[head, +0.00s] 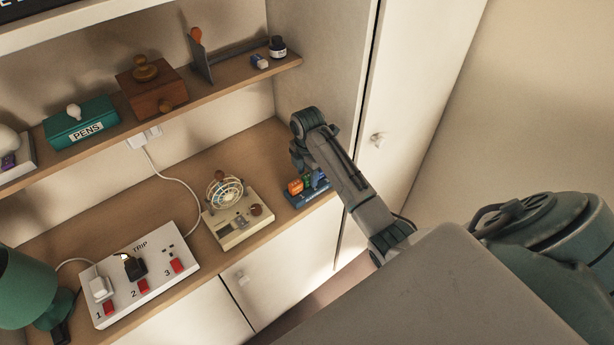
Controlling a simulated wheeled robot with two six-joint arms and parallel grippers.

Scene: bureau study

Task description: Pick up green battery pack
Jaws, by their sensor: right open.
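A small green block (307,181), which looks like the green battery pack, sits in a blue holder (298,200) at the right end of the lower shelf. An orange block (295,187) sits just left of it. My right gripper (300,168) is open and points down just above the blocks. Its arm comes in from the right and covers part of the holder's right side. I cannot tell whether the fingers touch the green block. My left gripper is out of view.
A cream device with a wire cage (237,222) stands left of the holder. A white power strip (140,276) and a green lamp (25,290) are further left. The upper shelf (225,85) runs above, and a cabinet side wall (325,60) stands behind my right arm.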

